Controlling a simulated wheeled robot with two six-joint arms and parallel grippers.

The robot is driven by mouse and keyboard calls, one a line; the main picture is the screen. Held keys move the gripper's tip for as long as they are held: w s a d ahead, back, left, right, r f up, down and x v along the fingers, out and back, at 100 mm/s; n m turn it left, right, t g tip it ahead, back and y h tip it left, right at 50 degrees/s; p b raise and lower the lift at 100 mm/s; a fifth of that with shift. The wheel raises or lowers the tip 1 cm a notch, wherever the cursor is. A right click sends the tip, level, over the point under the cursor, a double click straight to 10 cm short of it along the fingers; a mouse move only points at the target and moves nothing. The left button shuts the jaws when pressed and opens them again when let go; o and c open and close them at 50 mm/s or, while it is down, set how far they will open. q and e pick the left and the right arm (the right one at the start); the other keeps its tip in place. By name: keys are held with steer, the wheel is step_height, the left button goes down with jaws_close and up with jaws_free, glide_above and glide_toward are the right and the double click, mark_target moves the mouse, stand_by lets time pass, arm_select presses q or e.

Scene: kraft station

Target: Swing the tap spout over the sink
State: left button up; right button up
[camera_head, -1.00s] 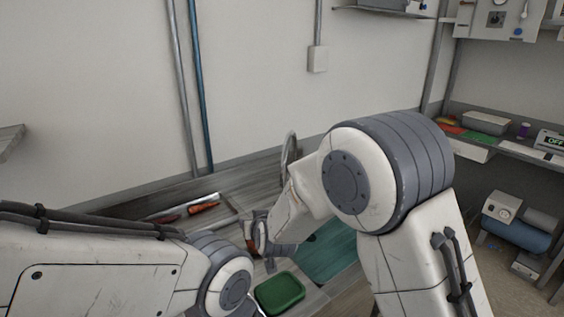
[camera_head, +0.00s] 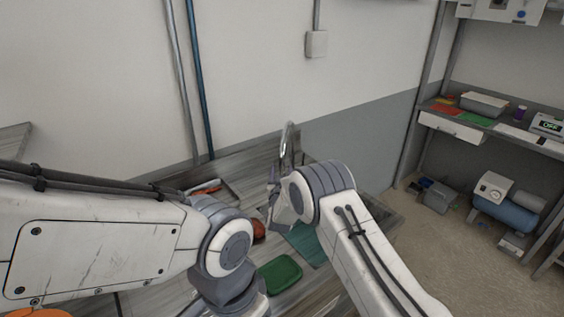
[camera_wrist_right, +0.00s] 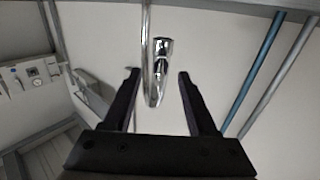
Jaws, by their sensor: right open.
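The chrome tap (camera_head: 287,142) stands upright at the back of the counter, its lower part hidden behind my right arm. In the right wrist view, the shiny tap tube (camera_wrist_right: 147,45) shows between the two dark fingers of my right gripper (camera_wrist_right: 157,74). The gripper is open, and I cannot tell whether either finger touches the tap. In the head view my right gripper (camera_head: 275,192) is just in front of the tap, partly hidden by its own wrist. A teal surface (camera_head: 303,243), possibly the sink, lies below my right arm. My left gripper is out of view.
A green tray (camera_head: 280,273) lies on the counter near my left arm. A reddish round object (camera_head: 258,231) and an orange-handled tool (camera_head: 206,187) lie behind it. A wall is behind the tap. A shelf with boxes (camera_head: 484,104) stands at the right.

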mark_target(282, 167)
steer(key=shift+w+d+p, duration=0.1)
steer(key=shift+w+p, duration=0.3)
steer(key=shift+w, duration=1.25)
jaws_close()
